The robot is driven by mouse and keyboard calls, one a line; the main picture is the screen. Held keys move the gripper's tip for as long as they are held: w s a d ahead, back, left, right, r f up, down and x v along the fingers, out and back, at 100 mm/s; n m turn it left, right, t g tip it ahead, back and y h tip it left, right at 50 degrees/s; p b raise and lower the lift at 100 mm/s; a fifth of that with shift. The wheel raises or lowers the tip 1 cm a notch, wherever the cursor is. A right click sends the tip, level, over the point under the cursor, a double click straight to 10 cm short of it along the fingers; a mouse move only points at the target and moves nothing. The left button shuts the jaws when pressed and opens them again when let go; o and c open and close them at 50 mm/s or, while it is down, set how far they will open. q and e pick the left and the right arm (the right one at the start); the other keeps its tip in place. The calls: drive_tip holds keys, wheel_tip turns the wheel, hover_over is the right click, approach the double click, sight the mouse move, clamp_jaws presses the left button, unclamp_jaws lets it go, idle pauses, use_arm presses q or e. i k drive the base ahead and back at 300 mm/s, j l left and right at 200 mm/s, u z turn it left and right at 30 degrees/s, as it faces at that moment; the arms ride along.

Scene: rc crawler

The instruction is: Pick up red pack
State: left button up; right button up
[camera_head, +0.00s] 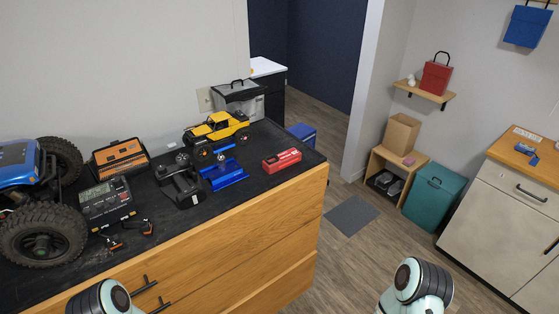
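A small red pack (281,160) lies on the black top of the wooden counter (285,197), near its right end. Nothing touches the pack. To its left is a blue stand or tray (224,175). My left arm shows only as a rounded link at the bottom left, and my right arm as a similar link at the bottom right.
On the counter are a yellow truck (216,131), a black controller (180,181), a charger (107,203), an orange case (120,158) and a large blue crawler (38,198). Drawer handles (145,287) stick out in front. The floor (365,262) to the right is mostly clear.

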sight(274, 163)
drive_tip(key=k+u, duration=0.25)
drive_tip(key=k+j+u, duration=0.15)
drive_tip(key=k+u, duration=0.25)
drive_tip(key=u, duration=1.7)
drive_tip(key=l+u, duration=0.1)
drive_tip(key=u, duration=0.65)
drive_tip(key=k+l+u, duration=0.1)
drive_tip(key=u, duration=0.7)
drive_tip(key=k+l, duration=0.4)
drive_tip(key=k, duration=0.15)
drive_tip(key=k+l, duration=0.35)
drive_tip(key=k, duration=0.2)
drive_tip(key=k+l, duration=0.4)
drive_tip(key=k, duration=0.15)
drive_tip(key=k+l, duration=0.4)
drive_tip(key=k, duration=0.15)
drive_tip(key=k+l, duration=0.35)
drive_tip(key=k, duration=0.2)
